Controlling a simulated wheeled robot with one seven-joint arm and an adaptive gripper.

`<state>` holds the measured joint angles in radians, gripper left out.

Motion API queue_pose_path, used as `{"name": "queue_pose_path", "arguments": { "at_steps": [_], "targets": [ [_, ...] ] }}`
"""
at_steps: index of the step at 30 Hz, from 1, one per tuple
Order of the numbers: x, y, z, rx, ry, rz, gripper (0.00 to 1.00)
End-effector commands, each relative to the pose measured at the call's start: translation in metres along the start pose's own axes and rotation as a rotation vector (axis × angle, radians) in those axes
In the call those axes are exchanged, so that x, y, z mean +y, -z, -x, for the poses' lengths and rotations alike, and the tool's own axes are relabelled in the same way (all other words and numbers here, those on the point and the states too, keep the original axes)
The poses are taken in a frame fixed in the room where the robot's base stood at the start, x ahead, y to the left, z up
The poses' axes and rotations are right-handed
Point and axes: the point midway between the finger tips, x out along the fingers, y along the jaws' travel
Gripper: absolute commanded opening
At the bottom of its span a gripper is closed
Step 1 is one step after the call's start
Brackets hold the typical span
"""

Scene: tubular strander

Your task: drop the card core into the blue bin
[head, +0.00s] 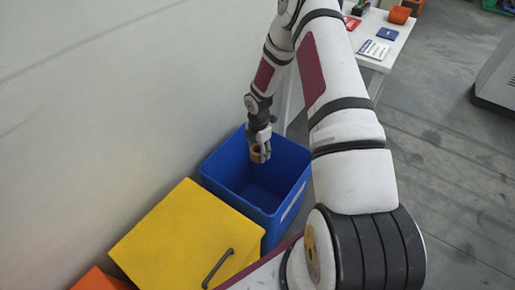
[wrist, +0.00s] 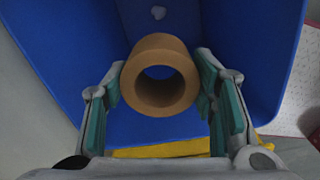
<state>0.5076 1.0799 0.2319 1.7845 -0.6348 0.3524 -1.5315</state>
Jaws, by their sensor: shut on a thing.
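The card core (wrist: 160,103) is a short brown tube with an open bore. In the wrist view my gripper (wrist: 160,90) is shut on it, with one finger at each side. In the head view the card core (head: 257,154) shows small in my gripper (head: 260,152), over the opening of the blue bin (head: 291,206). The wrist view looks down into the blue bin (wrist: 75,45), with its blue walls and floor behind the tube. A small pale spot shows on the blue beyond the tube.
A yellow box (head: 180,235) with a dark handle stands against the bin's near side. An orange box (head: 100,280) is at the lower left. A wall runs along the left. A white table (head: 384,62) with small items stands behind.

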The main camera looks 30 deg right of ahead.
Motion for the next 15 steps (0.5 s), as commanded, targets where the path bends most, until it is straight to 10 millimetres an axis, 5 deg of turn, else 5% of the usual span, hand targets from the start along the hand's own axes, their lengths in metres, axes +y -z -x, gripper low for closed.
{"name": "queue_pose_path", "arguments": {
  "at_steps": [15],
  "targets": [
    [0.001, 0.001, -0.075, 0.001, 0.001, -0.001, 0.24]
  ]
}}
